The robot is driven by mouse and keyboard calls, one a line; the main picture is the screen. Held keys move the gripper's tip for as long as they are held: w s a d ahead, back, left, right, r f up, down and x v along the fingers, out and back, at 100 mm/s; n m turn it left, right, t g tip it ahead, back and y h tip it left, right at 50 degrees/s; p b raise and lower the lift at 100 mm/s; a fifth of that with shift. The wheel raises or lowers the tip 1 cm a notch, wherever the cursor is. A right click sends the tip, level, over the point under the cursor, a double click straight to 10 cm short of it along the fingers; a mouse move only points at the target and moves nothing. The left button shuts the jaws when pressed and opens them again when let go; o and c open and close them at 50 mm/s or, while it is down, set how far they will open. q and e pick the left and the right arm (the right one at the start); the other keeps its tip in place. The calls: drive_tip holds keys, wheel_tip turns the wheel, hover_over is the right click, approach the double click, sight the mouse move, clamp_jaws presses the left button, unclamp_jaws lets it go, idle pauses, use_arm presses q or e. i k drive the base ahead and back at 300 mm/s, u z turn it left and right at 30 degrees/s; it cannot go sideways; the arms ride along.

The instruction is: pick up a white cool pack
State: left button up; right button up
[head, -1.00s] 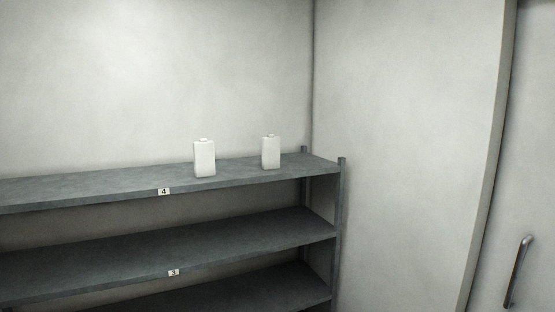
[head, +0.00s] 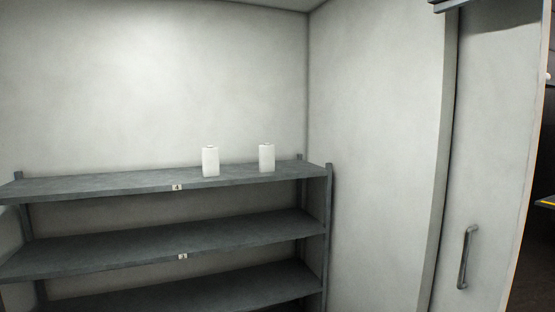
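Two white cool packs stand upright on the top shelf of a grey shelf unit in the head view. The left cool pack (head: 210,161) is near the shelf's front edge, by the label 4. The right cool pack (head: 266,158) stands apart from it, closer to the shelf's right end. Neither of my grippers shows in the head view.
The grey shelf unit (head: 100,187) stands against the back wall in the corner. Its lower shelves look empty. At the right is a pale door (head: 490,150) with a vertical metal handle (head: 467,257), and a dark opening beyond it.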

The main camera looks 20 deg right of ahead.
sight(266, 151)
drive_tip(key=z, duration=0.7)
drive_tip(key=i, duration=1.1)
drive_tip(key=z, duration=1.4)
drive_tip(key=i, duration=0.7)
drive_tip(key=u, duration=0.95)
drive_tip(key=i, duration=0.85)
drive_tip(key=u, duration=0.8)
